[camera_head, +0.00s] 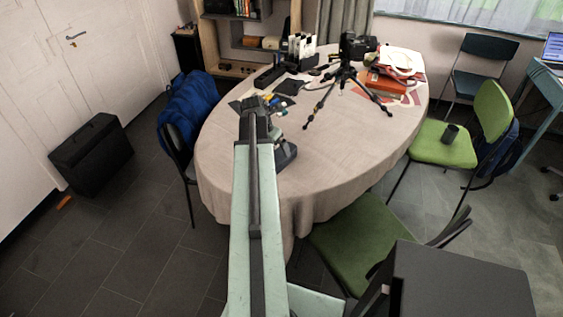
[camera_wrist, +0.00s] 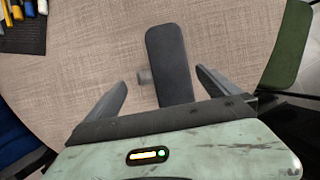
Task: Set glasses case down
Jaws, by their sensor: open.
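The glasses case is a long dark grey case with rounded corners (camera_wrist: 168,62), seen in the wrist view over the beige tablecloth. My gripper (camera_wrist: 161,77) is open, with one finger on each side of the case and a visible gap on both sides. The lower end of the case is hidden behind the gripper body. In the head view my arm reaches over the near left part of the round table (camera_head: 330,160). A dark shape there beside the arm's end cannot be told apart clearly.
A black tripod (camera_head: 346,75), an orange box (camera_head: 383,82) and several small items stand on the far half of the table. Pens on a dark mat (camera_wrist: 24,22) lie near my gripper. Green chairs (camera_head: 358,240) and a blue jacket (camera_head: 190,108) surround it. The table's near right is clear.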

